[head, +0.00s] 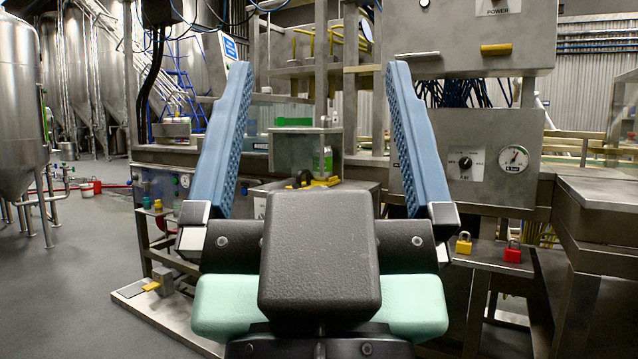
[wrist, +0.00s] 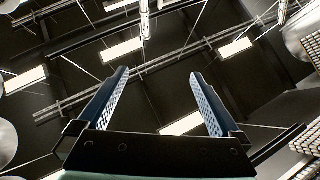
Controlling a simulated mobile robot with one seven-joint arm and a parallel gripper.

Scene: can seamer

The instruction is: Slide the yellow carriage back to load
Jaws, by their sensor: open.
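My gripper (head: 318,72) is open and empty, raised upright in front of the machine, with its two blue fingers spread wide. The wrist view shows the same open fingers (wrist: 158,74) against the ceiling. A small yellow part (head: 326,182), which looks like the yellow carriage, sits low on the machine between the fingers in the head view, beyond my gripper. A dark rounded piece is beside it on the left. My gripper's body hides what is below it, so I cannot tell its full shape or where it stands on its track. Nothing touches the fingers.
A clear-sided box (head: 295,152) stands just behind the yellow part. A grey panel with a dial and gauge (head: 512,158) is to the right. Yellow (head: 463,244) and red (head: 512,252) padlocks sit below it. A control box (head: 160,188) is at left; open floor (head: 75,260) lies further left.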

